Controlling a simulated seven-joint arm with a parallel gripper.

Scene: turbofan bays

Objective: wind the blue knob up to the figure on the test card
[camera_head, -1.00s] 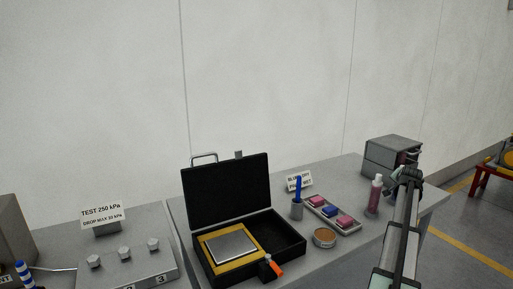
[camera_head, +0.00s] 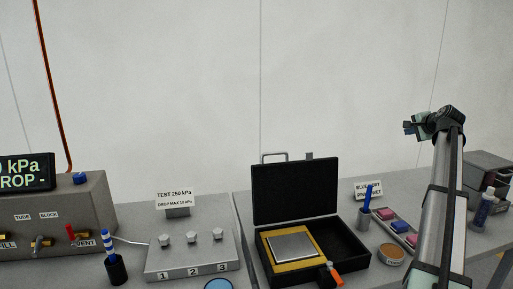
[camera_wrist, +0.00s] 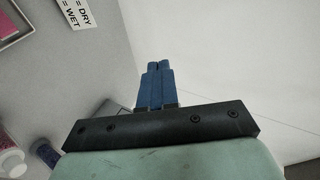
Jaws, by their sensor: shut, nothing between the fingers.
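The blue knob (camera_head: 79,178) sits on top of the grey test unit (camera_head: 70,205) at the far left of the head view. The test card (camera_head: 174,197) stands on the bench and reads "TEST 250 kPa, DROP MAX 10 kPa". The unit's dark display (camera_head: 26,171) is cut off by the picture edge; "0 kPa" and "DROP -" show. My gripper (camera_head: 409,127) is raised at the right, far from the knob. In the wrist view its blue fingers (camera_wrist: 157,82) are together and empty.
A grey block with three knobs (camera_head: 192,257) stands before the card. A dark cup (camera_head: 116,268) holds a striped tool. An open black case (camera_head: 295,192) stands mid-bench. A cup with a blue pen (camera_head: 364,217) and a tray of coloured blocks (camera_head: 398,229) are near my arm.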

